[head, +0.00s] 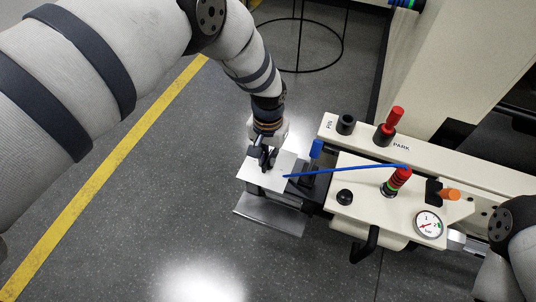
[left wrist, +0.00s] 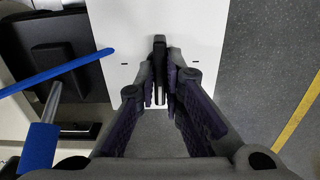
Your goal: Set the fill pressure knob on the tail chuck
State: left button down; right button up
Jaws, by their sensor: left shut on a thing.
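My left gripper (head: 266,158) reaches down over a pale metal plate (head: 257,179) at the left end of the cream unit. In the left wrist view its fingers (left wrist: 165,85) are closed on a small dark upright tab (left wrist: 159,47) at the white plate (left wrist: 127,30). On the cream unit (head: 365,200) stands a red knob (head: 398,178) with dark and green bands. A round pressure gauge (head: 429,224) marked "bar" and an orange knob (head: 450,194) are to its right. I cannot tell which knob sets fill pressure.
A thin blue strip (head: 345,170) runs from the red banded knob towards the plate. A blue-topped lever (head: 316,149) stands beside the plate. Behind is a cream rail with a black socket (head: 346,123) and a red peg (head: 394,119) near "PARK". Open floor lies left.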

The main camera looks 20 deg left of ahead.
dwell(0.3)
pick_arm(q)
jog(key=c, duration=1.7)
grip_release()
notch_tip(320, 180, up, 12)
